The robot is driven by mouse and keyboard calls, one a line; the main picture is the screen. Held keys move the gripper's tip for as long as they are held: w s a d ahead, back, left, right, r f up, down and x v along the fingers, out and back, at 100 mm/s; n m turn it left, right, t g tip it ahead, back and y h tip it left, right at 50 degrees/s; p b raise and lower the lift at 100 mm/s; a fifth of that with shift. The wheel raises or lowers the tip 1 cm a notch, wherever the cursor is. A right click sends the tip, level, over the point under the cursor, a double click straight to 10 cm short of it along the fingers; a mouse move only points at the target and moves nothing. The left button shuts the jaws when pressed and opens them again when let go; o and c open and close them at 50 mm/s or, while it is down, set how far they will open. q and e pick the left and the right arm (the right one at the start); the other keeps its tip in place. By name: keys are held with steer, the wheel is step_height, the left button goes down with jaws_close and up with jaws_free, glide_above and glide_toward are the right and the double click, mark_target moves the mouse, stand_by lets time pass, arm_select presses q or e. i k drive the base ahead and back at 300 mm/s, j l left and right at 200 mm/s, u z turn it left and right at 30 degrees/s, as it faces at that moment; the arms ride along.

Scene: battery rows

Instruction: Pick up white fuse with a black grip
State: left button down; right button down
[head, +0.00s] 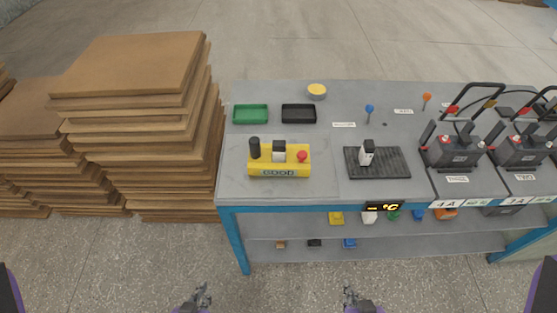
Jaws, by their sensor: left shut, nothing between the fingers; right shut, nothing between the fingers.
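Two small white blocks with black tops match the white fuse with a black grip. One white fuse (367,154) stands upright on the black ribbed mat (398,165) on the grey table. The other white block (279,154) stands in the yellow box (257,168), between a black cylinder and a red button. My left gripper (201,294) is shut and empty at the bottom of the head view, in front of the table. My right gripper (350,294) is also shut and empty there, below and well apart from the mat.
The table (330,189) has a green tray (251,114), a black tray (298,114) and a yellow-topped round tin (316,92) behind. Black batteries (453,149) with handles crowd the right. Wooden board stacks (150,130) stand left. A lower shelf (390,240) holds small coloured parts.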

mark_target(278, 147)
steer(key=z, duration=0.65)
steer(key=k+j+z, duration=0.1)
steer(key=z, duration=0.25)
steer(key=k+j+z, duration=0.1)
steer(key=j+z, duration=0.2)
steer(key=k+j+z, duration=0.1)
steer(key=z, duration=0.25)
steer(key=k+j, duration=0.1)
steer(key=j, duration=0.3)
steer(key=i, duration=0.1)
